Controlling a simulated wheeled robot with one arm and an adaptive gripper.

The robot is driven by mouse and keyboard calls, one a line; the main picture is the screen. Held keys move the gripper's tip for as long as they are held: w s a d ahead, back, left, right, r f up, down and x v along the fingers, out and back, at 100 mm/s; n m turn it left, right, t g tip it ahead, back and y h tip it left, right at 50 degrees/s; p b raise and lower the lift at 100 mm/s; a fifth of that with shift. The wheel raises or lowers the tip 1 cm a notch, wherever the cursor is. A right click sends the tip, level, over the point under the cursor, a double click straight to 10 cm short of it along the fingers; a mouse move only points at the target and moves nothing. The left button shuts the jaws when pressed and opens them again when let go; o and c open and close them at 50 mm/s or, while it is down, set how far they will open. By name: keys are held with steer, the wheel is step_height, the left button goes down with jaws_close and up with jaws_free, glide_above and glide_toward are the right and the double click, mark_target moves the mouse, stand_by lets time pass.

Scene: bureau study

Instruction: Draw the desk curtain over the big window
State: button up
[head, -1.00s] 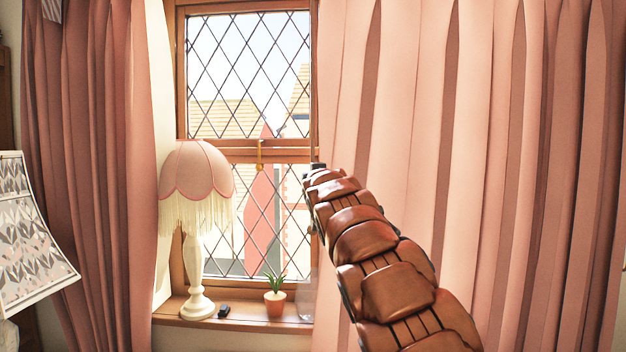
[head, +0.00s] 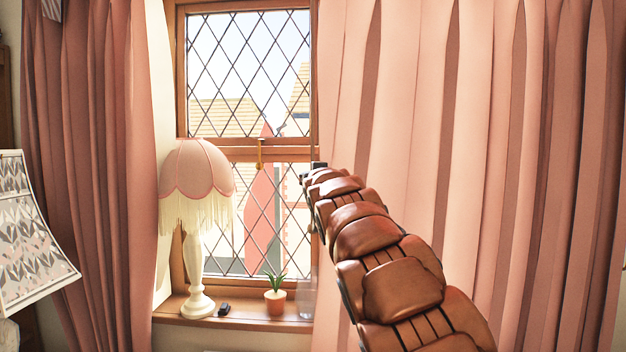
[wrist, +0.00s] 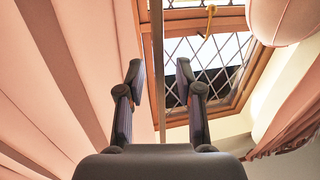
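The wide pink curtain (head: 420,130) hangs over the right part of the big window (head: 250,75), and its left edge is near the window's middle. A thin upright rod (head: 314,80) hangs along that edge. The left part of the window is bare. My gripper (head: 318,166) is at the rod beside the curtain edge, its fingers mostly hidden behind my arm in the head view. In the wrist view my gripper (wrist: 159,75) is open, with the rod (wrist: 157,50) passing between its fingers, apparently touching neither. The curtain (wrist: 60,80) is to the left there.
A fringed lamp (head: 197,175), a small dark object (head: 224,309) and a potted plant (head: 275,302) stand on the sill (head: 255,323) left of my arm.

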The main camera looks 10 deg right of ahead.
steer(key=s, duration=1)
steer(key=shift+d, duration=0.1)
stand_by(0.3)
steer(key=s+d+f+m+g+h, duration=0.1)
steer(key=s+d+f+g, duration=0.4)
steer(key=s+f, duration=0.6)
steer(key=s+d+f+g+h, duration=0.1)
steer(key=s+d+f+g, duration=0.4)
steer(key=f, duration=0.9)
steer(key=s+f+g, duration=0.3)
steer(key=s+f, duration=0.3)
steer(key=s, duration=0.5)
steer(key=s+a+f+g+y, duration=0.1)
steer(key=s+f+g, duration=0.2)
steer(key=s, duration=0.9)
steer(key=s+f+g, duration=0.3)
steer(key=s+f, duration=0.6)
steer(key=s, duration=0.3)
steer(key=shift+a+n+g+y, duration=0.3)
steer(key=shift+n+g, duration=0.1)
steer(key=shift+o, duration=0.5)
